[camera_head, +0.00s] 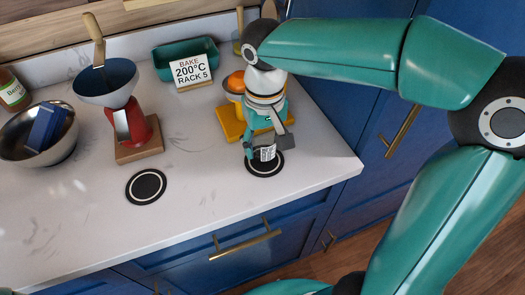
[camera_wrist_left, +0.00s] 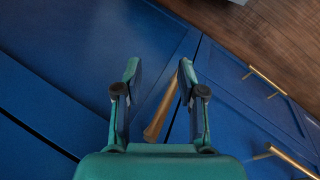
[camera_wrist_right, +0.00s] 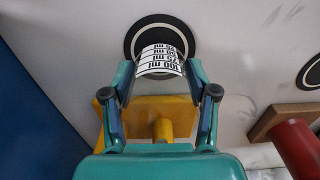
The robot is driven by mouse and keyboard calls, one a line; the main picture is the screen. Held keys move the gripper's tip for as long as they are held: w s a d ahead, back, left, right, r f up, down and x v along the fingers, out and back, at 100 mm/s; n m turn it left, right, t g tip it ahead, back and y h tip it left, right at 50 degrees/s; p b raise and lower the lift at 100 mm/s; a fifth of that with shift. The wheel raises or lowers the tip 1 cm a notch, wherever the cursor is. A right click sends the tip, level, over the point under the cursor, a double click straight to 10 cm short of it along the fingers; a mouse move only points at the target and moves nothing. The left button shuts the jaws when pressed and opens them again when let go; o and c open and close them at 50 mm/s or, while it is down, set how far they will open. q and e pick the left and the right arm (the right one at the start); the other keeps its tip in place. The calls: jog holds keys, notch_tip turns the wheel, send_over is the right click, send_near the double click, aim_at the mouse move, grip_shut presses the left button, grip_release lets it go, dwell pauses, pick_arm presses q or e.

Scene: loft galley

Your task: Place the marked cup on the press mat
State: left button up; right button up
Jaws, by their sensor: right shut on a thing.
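The marked cup (camera_head: 266,153) is small and white with black ml markings. My right gripper (camera_head: 258,147) is shut on it, and the right wrist view shows the cup (camera_wrist_right: 160,61) between my fingertips (camera_wrist_right: 160,77). The cup is over a black round mat with a white ring (camera_head: 264,170), covering part of it; this mat also shows in the right wrist view (camera_wrist_right: 161,24). I cannot tell whether the cup touches it. A second similar mat (camera_head: 146,187) lies bare to the left. My left gripper (camera_wrist_left: 160,75) is open and empty before blue cabinet fronts.
A yellow stand (camera_head: 231,124) is just behind my right gripper. A red device with a bowl (camera_head: 138,128) on a wooden base, a steel bowl (camera_head: 20,147) and a green tray with a sign (camera_head: 186,56) stand farther back or left. The counter edge is near.

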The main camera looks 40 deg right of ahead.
notch_tip(320, 180, down, 3)
jog(key=shift+r, duration=0.1)
jog(key=o, duration=1.2)
jog(key=shift+r, duration=0.1)
notch_tip(320, 180, up, 12)
jog(key=shift+p, duration=0.75)
